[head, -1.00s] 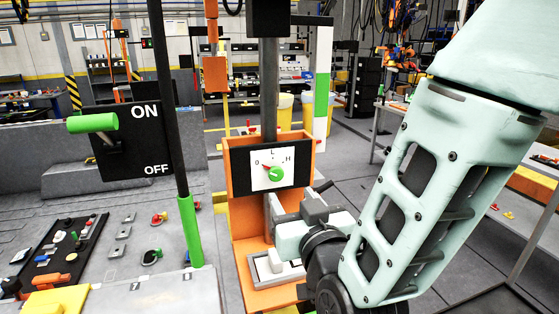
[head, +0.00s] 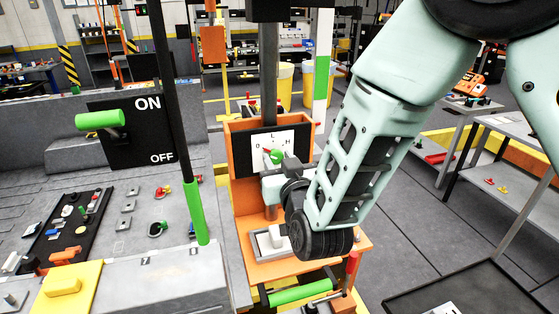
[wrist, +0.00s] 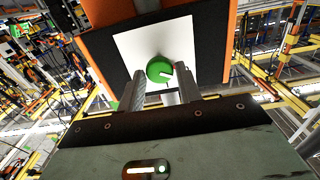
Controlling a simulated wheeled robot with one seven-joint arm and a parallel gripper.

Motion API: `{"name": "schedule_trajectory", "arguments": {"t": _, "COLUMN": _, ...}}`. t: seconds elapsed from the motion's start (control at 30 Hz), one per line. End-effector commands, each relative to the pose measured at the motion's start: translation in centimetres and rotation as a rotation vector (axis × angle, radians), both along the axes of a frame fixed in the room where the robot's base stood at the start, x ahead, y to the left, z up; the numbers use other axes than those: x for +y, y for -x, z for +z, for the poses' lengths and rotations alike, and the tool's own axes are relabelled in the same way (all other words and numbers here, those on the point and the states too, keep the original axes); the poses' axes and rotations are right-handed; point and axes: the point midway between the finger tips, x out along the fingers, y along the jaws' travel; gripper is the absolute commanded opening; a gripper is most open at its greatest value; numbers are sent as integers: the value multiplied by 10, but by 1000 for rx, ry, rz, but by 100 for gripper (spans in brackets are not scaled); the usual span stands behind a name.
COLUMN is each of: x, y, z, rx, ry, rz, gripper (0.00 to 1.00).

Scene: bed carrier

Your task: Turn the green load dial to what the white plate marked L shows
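The green load dial (head: 277,157) sits on a white face with O, L and H, on a black board (head: 256,145). A red mark at its upper left points towards the O side. In the head view my gripper (head: 279,172) is just below the dial and hides part of the face. I cannot make out a separate white plate marked L.
An orange stand (head: 238,165) frames the dial board. Below are a grey tray with a white block (head: 268,240) and a green bar (head: 300,292). Left are a green-handled ON/OFF lever (head: 100,120) and a dark pole with a green sleeve (head: 195,212).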

Motion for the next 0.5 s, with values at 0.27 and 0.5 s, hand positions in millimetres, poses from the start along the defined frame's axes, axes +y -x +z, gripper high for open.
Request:
{"name": "schedule_trajectory", "arguments": {"t": 0.27, "x": 0, "y": 0, "z": 0, "rx": 0, "ry": -3, "rz": 0, "gripper": 8}}
{"name": "schedule_trajectory", "arguments": {"t": 0.5, "x": 0, "y": 0, "z": -3, "rx": 14, "ry": -63, "rz": 0, "gripper": 8}}
